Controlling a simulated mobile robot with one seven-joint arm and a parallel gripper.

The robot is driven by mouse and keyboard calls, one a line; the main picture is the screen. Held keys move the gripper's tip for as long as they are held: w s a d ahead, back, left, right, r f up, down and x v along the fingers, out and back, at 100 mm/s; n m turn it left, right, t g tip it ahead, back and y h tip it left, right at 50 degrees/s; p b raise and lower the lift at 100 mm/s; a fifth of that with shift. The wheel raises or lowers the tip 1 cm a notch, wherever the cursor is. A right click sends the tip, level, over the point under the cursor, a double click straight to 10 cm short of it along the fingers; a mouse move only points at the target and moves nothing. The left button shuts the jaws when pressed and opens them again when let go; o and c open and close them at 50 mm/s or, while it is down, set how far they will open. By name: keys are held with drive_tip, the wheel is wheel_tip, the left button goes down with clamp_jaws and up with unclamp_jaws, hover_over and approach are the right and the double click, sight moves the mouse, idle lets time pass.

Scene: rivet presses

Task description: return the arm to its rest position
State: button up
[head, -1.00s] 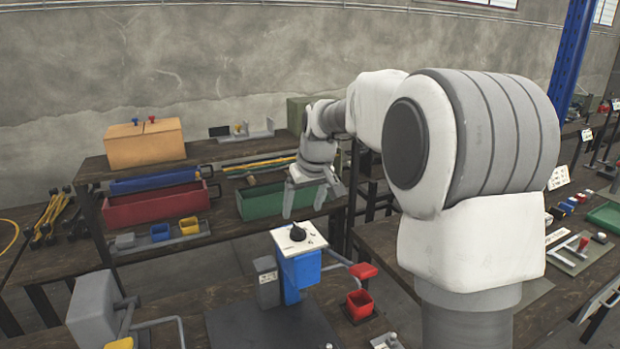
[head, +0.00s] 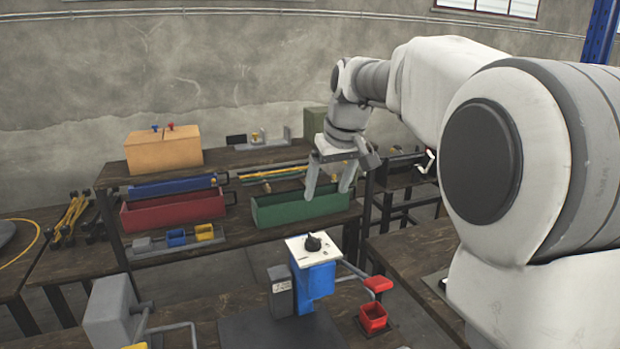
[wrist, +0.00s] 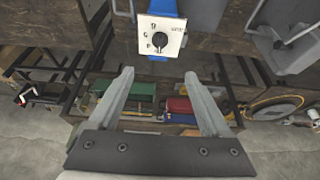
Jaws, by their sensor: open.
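My gripper (head: 328,190) is open and empty in the head view, fingers pointing down, in the air above and behind the blue press (head: 316,281) with its white dial plate (head: 314,247) and black knob. My arm reaches in from the right, bent, with its big white and grey shoulder filling the right side. In the wrist view both fingers (wrist: 160,105) are spread with nothing between them. The white dial plate (wrist: 161,37) shows ahead of the fingertips there, apart from them.
The near bench carries a red bin (head: 373,317), a red-tipped lever (head: 378,284) and a grey press (head: 112,311). The back shelf holds a red crate (head: 173,212), a green crate (head: 300,208) and a wooden box (head: 164,151). A blue post (head: 602,30) stands at upper right.

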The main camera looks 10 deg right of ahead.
drive_tip(key=s+f+m, duration=0.1)
drive_tip(key=s+f, duration=0.2)
drive_tip(key=s, duration=1.1)
drive_tip(key=s+a+f+m+t+h, duration=0.1)
drive_tip(key=s+f, duration=0.3)
drive_tip(key=s, duration=1.1)
drive_tip(key=shift+s+a+f, duration=0.2)
drive_tip(key=shift+a+f, duration=0.05)
drive_tip(key=shift+a, duration=0.05)
